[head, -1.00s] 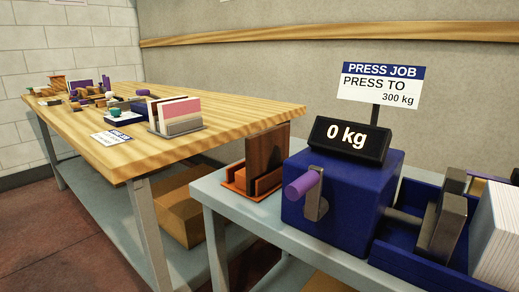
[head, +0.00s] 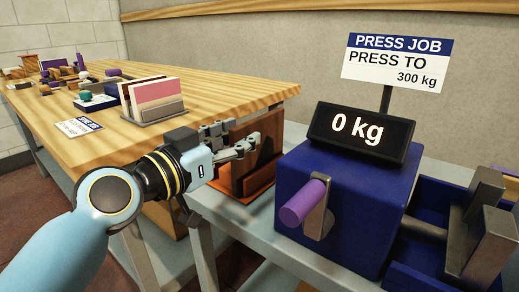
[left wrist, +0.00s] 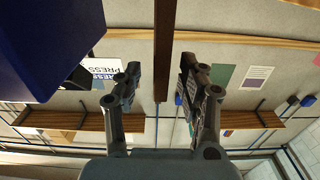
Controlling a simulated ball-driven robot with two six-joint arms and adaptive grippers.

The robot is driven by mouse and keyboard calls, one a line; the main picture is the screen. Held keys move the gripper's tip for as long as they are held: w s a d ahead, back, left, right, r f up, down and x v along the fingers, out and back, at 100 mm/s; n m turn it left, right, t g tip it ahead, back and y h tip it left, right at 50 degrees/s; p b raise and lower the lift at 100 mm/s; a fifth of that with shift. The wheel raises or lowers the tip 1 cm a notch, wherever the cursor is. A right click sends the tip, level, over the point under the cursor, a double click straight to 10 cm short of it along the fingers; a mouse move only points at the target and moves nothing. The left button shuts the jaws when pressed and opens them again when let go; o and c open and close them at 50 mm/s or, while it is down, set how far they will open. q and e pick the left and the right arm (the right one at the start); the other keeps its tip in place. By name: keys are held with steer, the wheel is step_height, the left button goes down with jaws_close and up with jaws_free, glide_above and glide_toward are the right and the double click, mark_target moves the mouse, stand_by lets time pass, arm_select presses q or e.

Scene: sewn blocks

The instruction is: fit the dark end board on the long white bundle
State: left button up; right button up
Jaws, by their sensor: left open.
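The dark brown end board (head: 272,133) stands upright in an orange rack (head: 262,184) at the left end of the grey bench. In the left wrist view the board (left wrist: 164,35) shows edge-on as a narrow brown strip. My left gripper (head: 243,134) is open at the board's upper part and hides some of it. In the wrist view its fingers (left wrist: 160,72) lie either side of the strip, with gaps; no grip shows. The long white bundle is out of both current views. My right gripper is not in view.
The blue press (head: 345,205) with a purple handle (head: 302,203) stands close right of the rack; its display (head: 360,134) reads 0 kg. Grey press jaws (head: 487,240) are at far right. A wooden table (head: 215,92) with a card holder (head: 150,112) lies behind and left.

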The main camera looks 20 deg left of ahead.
mark_target(256, 119)
arm_select(q)
steer(key=x, duration=0.2)
steer(key=r+x, duration=0.1)
steer(key=x, duration=0.1)
steer(key=shift+w+p, duration=0.2)
steer(key=shift+p, duration=0.15)
steer(key=shift+w+d, duration=0.2)
steer(key=shift+w, duration=0.3)
jaws_close()
